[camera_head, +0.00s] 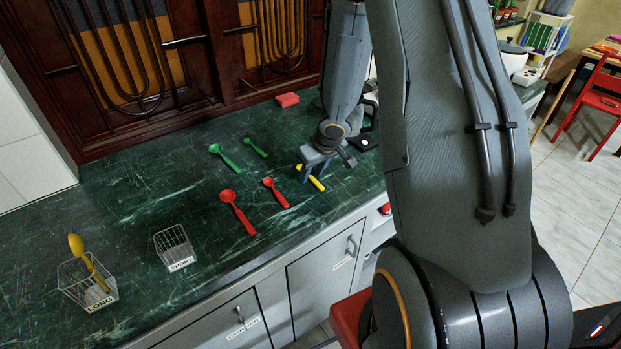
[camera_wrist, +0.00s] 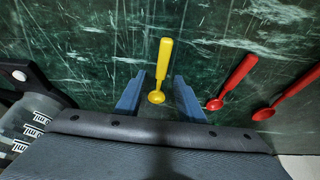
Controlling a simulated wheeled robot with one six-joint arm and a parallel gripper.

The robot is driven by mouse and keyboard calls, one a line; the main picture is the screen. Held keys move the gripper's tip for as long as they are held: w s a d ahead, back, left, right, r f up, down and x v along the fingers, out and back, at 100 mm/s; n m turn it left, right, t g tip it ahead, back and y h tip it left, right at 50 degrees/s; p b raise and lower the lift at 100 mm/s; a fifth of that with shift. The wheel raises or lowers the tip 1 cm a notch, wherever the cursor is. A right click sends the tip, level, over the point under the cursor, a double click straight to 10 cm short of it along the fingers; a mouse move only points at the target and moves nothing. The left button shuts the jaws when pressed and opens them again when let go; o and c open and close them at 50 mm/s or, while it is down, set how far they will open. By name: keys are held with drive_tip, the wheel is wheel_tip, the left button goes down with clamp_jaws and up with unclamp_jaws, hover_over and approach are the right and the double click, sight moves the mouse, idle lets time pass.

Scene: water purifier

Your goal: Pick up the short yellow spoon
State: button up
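The short yellow spoon (camera_head: 316,184) lies on the green marble counter, partly hidden by my gripper in the head view. In the wrist view the yellow spoon (camera_wrist: 163,62) lies between my two fingers, its bowl towards my palm and its handle pointing away. My gripper (camera_wrist: 159,92) is open, with a gap on both sides of the spoon. In the head view my gripper (camera_head: 325,166) is low over the counter at the spoon. A long yellow spoon (camera_head: 78,246) stands in the wire basket labelled LONG (camera_head: 112,289).
A wire basket labelled SHORT (camera_head: 189,252) looks empty. Two red spoons (camera_head: 240,215) (camera_head: 277,193) and two green spoons (camera_head: 224,157) (camera_head: 256,148) lie left of my gripper. A red block (camera_head: 287,100) lies behind. A glass jug (camera_wrist: 28,115) is close at left in the wrist view.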

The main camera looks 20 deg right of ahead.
drive_tip(key=shift+f, duration=0.1)
drive_tip(key=shift+c, duration=0.4)
clamp_jaws()
